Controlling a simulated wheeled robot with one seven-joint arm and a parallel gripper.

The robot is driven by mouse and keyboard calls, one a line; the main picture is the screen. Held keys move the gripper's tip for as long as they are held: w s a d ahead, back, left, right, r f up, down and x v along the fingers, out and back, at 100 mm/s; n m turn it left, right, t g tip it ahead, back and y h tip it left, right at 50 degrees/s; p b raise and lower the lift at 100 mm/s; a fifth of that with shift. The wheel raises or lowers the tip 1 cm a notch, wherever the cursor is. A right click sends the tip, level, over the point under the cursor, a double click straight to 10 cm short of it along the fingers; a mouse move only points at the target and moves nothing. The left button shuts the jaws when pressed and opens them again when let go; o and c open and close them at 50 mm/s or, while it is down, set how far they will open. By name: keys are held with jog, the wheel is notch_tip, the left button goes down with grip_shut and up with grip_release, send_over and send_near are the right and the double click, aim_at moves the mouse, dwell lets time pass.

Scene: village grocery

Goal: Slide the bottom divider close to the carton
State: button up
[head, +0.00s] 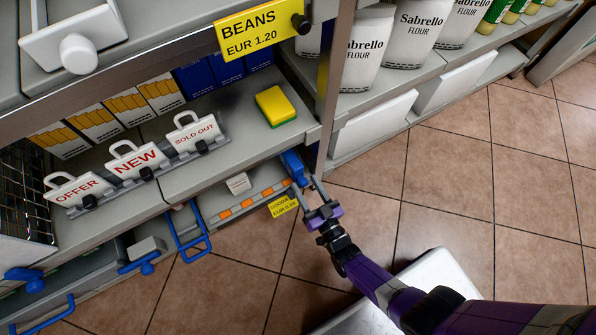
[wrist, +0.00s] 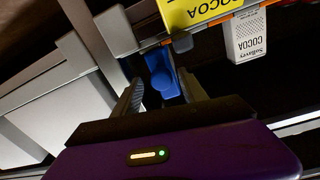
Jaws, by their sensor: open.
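The carton (head: 238,183) is a small white box on the bottom shelf. In the wrist view it shows upside down as a cocoa carton (wrist: 246,36). A blue divider end (head: 293,166) stands to its right in the head view, at the shelf's right end. The same blue part (wrist: 162,80) is in the wrist view. A blue wire-frame divider (head: 187,238) stands left of the carton. My gripper (head: 311,190) is open at the right-hand blue part, which appears between its fingers in the wrist view. Contact cannot be told.
A yellow cocoa price tag (head: 283,206) hangs on the shelf front beside my gripper. Above are a yellow-green sponge (head: 275,106) and the OFFER, NEW and SOLD OUT signs (head: 136,160). A shelf upright (head: 335,70) rises close by. Tiled floor (head: 450,175) is clear to the right.

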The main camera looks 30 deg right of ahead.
aim_at(299, 174)
jog(key=shift+w+d+b, duration=0.1)
jog(key=shift+w+b, duration=0.4)
jog(key=shift+w, duration=2.05)
grip_shut()
